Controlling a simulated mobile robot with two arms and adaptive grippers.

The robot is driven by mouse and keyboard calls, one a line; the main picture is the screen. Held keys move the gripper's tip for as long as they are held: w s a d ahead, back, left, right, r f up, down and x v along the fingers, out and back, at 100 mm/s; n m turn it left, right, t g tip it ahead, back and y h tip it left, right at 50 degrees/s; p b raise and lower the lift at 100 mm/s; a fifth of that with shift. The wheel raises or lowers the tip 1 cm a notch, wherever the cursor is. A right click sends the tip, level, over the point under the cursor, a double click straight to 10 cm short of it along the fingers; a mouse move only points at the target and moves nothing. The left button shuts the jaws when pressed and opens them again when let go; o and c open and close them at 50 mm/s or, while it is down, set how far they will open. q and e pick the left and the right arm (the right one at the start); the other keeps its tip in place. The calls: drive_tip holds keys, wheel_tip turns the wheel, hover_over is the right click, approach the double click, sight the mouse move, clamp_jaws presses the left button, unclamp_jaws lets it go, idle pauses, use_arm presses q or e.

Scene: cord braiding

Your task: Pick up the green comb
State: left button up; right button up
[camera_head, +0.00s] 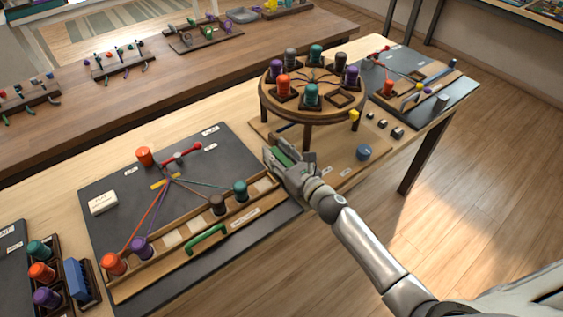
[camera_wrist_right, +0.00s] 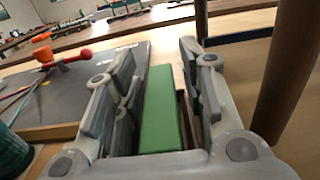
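A green block-shaped object, which looks like the green comb (camera_wrist_right: 160,115), stands between the two fingers of my right gripper (camera_wrist_right: 156,95) in the right wrist view. The fingers are spread, with a gap at its right and a narrower one at its left. In the head view my right gripper (camera_head: 290,163) is at the right edge of the dark braiding mat, beside the round stand. The green comb (camera_head: 282,155) shows only partly there between the fingers; its teeth are not visible. My left gripper is not in view.
The round wooden stand (camera_head: 314,87) with several colored spools is close behind the gripper; its leg (camera_wrist_right: 290,80) is near in the wrist view. The dark mat (camera_head: 110,185) holds cords, spools and a green handle (camera_head: 207,240). A blue comb-like block (camera_head: 82,281) is at lower left.

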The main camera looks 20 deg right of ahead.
clamp_jaws()
drive_tip(key=shift+r, duration=0.15)
